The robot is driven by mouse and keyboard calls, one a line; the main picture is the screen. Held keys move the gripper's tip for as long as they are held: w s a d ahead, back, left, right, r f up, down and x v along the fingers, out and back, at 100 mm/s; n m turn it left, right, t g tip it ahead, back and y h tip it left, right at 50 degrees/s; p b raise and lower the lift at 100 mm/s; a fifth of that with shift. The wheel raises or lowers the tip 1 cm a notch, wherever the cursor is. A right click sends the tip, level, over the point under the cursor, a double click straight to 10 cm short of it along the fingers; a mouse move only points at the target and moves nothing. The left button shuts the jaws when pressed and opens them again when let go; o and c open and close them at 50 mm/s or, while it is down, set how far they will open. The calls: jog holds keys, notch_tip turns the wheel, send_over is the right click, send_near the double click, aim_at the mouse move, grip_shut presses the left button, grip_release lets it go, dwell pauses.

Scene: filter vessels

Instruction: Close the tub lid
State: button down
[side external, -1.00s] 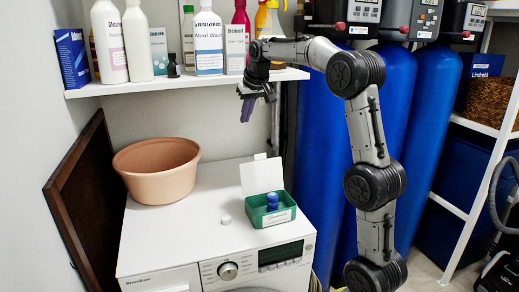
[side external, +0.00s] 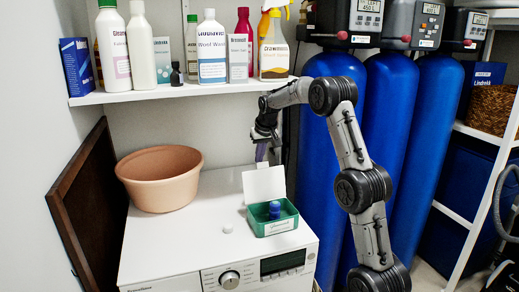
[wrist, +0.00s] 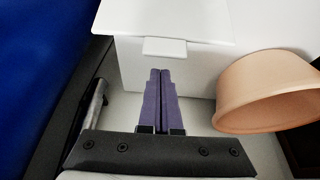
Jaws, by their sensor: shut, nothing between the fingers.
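The green tub (side external: 274,228) stands on the white washing machine with a blue-capped item (side external: 274,208) inside. Its white lid (side external: 265,187) stands raised at the tub's back edge, with a small tab on top. In the side view my gripper (side external: 261,154) is just above and behind the lid's top edge, fingers pointing down. Its purple fingers are shut and empty, as the wrist view shows (wrist: 160,75). There a white tab (wrist: 165,47) appears just beyond the fingertips. I cannot tell whether they touch the lid.
A terracotta bowl (side external: 160,182) stands at the machine's back left. A shelf (side external: 180,93) with bottles hangs above. Blue cylinders (side external: 330,150) stand to the right. The machine's top front is clear.

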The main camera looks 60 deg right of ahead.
jog(key=shift+s+a+r, duration=0.2)
jog(key=shift+s+a, duration=0.25)
jog(key=shift+s+a+r, duration=0.2)
jog(key=shift+s+a, duration=0.2)
jog(key=shift+s, duration=0.05)
jog(key=shift+s+a, duration=0.1)
